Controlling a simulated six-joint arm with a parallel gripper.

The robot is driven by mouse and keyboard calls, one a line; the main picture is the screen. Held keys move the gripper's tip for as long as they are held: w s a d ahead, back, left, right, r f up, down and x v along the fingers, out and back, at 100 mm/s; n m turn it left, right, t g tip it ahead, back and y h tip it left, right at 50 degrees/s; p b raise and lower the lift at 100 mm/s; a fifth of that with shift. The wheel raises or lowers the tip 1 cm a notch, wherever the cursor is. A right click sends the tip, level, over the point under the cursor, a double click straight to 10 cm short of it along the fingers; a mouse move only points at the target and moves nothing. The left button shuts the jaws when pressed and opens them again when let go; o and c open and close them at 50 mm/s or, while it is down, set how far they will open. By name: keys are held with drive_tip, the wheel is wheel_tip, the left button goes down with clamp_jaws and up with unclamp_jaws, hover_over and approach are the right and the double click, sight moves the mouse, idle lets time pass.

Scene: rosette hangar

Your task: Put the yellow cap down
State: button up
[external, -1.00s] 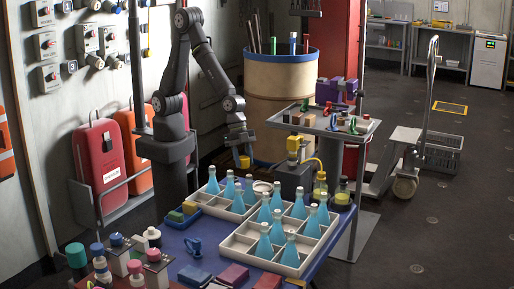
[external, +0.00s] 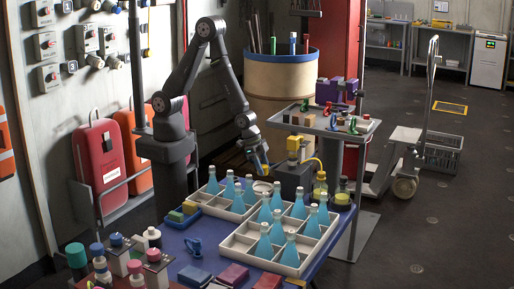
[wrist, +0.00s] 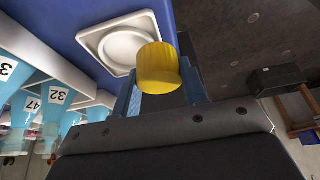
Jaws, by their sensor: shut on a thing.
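My gripper (external: 261,168) is shut on the yellow cap (wrist: 158,68). The cap sits between the two fingers in the wrist view, and only a sliver of yellow shows in the external view. My gripper is above the far end of the blue table, close to a round white dish (external: 262,187). In the wrist view the dish (wrist: 125,48) lies in a square white holder, just beside and partly behind the cap. The cap looks clear of the dish; its exact height above the table is hard to tell.
Blue flasks (external: 264,244) stand in white divided trays (external: 233,250) nearby, and numbered ones show at left in the wrist view. A dark box with a yellow part (external: 294,148) stands right of my gripper. A grey side stand (external: 350,128) holds small parts.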

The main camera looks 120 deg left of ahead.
wheel_tip(320, 180, up, 14)
drive_tip(key=r, duration=0.1)
drive_tip(key=s+d+m+g+h, duration=0.1)
drive_tip(key=s+d+m+h, duration=0.2)
drive_tip(key=d, duration=0.9)
drive_tip(key=s+d+m, duration=0.4)
drive_tip(key=d+m, duration=0.1)
drive_tip(key=d, duration=0.8)
drive_tip(key=s+d+m+g+h, duration=0.25)
drive_tip(key=s+d+m, duration=0.65)
drive_tip(key=s+d, duration=0.8)
drive_tip(key=shift+g+y, duration=0.25)
drive_tip(key=shift+y, duration=0.2)
drive_tip(key=shift+w+a+f, duration=0.4)
drive_tip(key=shift+w+f, duration=1.55)
drive_tip(key=shift+f, duration=0.85)
drive_tip(key=shift+w+a+f, duration=0.45)
drive_tip(key=shift+w+f, duration=1.55)
drive_tip(key=shift+f, duration=0.75)
drive_tip(key=shift+w+a+f, duration=0.4)
drive_tip(key=shift+w+f, duration=1.55)
drive_tip(key=shift+f, duration=0.85)
drive_tip(key=shift+f+n, duration=0.2)
drive_tip(key=shift+n, duration=0.1)
